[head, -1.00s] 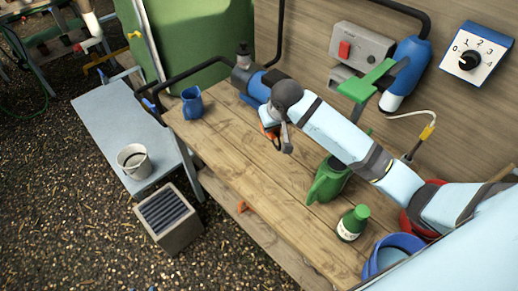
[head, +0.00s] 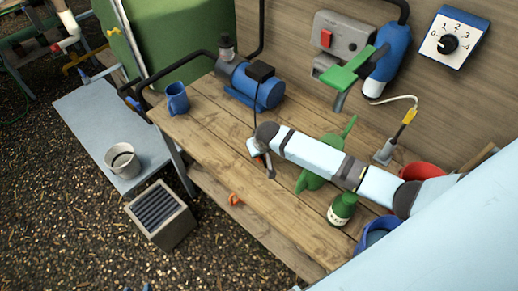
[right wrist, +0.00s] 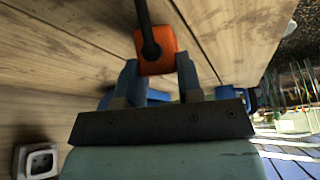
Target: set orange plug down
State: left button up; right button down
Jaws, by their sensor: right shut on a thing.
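The orange plug (right wrist: 156,52) is between the two blue fingers of my right gripper (right wrist: 158,74) in the right wrist view. A black cable runs from the plug. The black cable (head: 254,112) comes down to the gripper from the blue pump (head: 255,90). I cannot tell whether the plug touches the wood. My left gripper is not in view.
A blue jug (head: 177,98) stands at the far left of the bench (head: 205,150). The bench's left and front parts are clear.

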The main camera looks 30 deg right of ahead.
jog(key=c, duration=0.8)
grip_release()
jog(key=shift+f, duration=0.1)
jog(key=v, duration=1.2)
jog(key=s+a+f+n+t+y, duration=0.1)
jog(key=s+a+f+t, duration=0.1)
jog(key=s, duration=0.5)
jog(key=s+a+f+n+t+y, duration=0.1)
jog(key=s+a+f+t, duration=0.1)
jog(key=s, duration=0.4)
jog(key=s+a+f+n+t+y, duration=0.1)
jog(key=s+a+f+t, duration=0.1)
jog(key=s+a+f, duration=0.2)
jog(key=shift+s+a+f+n+t, duration=0.1)
jog(key=shift+s+f, duration=0.25)
jog(key=shift+s, duration=0.25)
jog(key=shift+s+a+f+n+t, duration=0.1)
jog(key=shift+s+f, duration=0.2)
jog(key=shift+s, duration=0.3)
jog(key=shift+s+a+f+n+t, duration=0.1)
jog(key=shift+s+f, duration=0.25)
jog(key=shift+s, duration=0.25)
